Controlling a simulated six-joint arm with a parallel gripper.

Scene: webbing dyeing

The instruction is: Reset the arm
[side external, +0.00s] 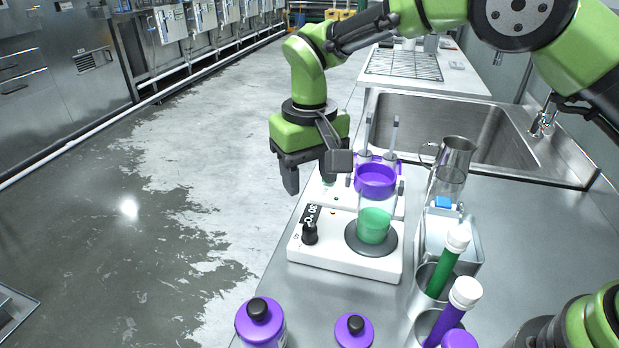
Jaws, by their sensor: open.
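My gripper (308,176) hangs in the air from the green arm, fingers pointing down, left of and behind the hot plate (325,262). Its jaws are open, and I see nothing between them. A glass beaker (374,226) with green liquid stands on the round grey heating disc of the white hot plate. A purple ring-shaped part or purple liquid (375,181) shows just behind it; I cannot tell which. The gripper partly covers the white device behind the hot plate.
Purple-capped bottles (261,322) stand at the front edge. Tubes with white caps (457,238) stand in metal cups at the right front. A metal pitcher (456,156) stands near the sink (480,120). The counter at right is clear.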

